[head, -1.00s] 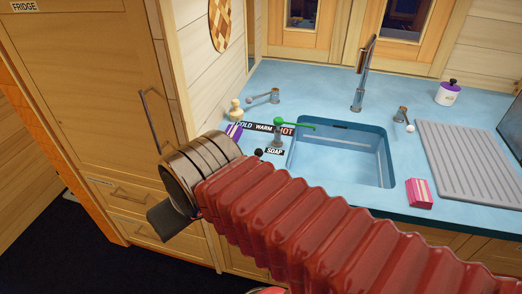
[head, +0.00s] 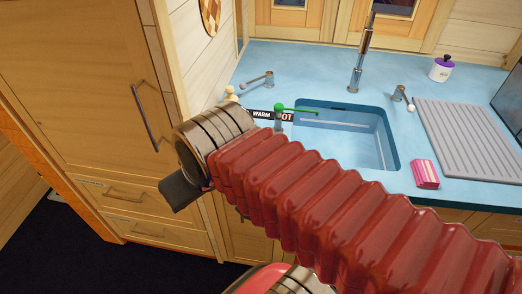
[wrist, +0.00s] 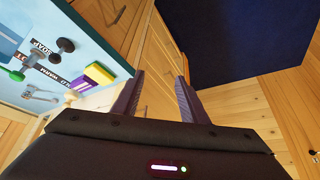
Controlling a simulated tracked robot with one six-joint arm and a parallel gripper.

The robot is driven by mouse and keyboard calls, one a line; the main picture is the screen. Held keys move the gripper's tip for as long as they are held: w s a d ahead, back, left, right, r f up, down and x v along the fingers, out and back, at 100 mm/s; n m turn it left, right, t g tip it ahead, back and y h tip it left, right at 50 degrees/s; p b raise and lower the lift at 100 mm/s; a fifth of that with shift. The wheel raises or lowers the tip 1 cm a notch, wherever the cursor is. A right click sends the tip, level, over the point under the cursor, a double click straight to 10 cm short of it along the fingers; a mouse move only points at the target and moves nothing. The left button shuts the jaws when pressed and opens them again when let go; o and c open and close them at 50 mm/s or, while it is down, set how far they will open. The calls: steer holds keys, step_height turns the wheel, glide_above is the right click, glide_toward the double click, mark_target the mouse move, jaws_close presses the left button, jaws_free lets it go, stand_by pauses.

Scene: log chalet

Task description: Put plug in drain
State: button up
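A small black knob-like object (wrist: 65,45), possibly the plug, stands on the blue counter next to the soap label in the wrist view. A second dark piece shows beside it. The head view does not show it now, with my arm across that area. No drain hole can be made out, as my arm covers the near left of the basin. My gripper (wrist: 160,78) is open and empty. Its fingers are apart over the wooden cabinet front, with the black object to their left.
A purple and yellow sponge (wrist: 98,74) lies by the counter edge, close to my left finger. A pink block (head: 425,173) and grey drainboard (head: 465,135) lie right. The tall fridge cabinet (head: 80,90) stands left.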

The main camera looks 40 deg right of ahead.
steer(key=shift+o, duration=0.7)
steer(key=shift+w+d, duration=0.3)
steer(key=shift+d, duration=0.2)
steer(key=w+d+m, duration=0.1)
steer(key=d+m, duration=0.1)
steer(key=d, duration=1.2)
steer(key=w+d+m, duration=0.2)
steer(key=d, duration=1.2)
steer(key=shift+w+r+g+y, duration=0.15)
steer(key=shift+w+g+y, duration=0.15)
steer(key=x, duration=0.8)
steer(key=shift+f, duration=0.35)
steer(key=shift+w, duration=0.1)
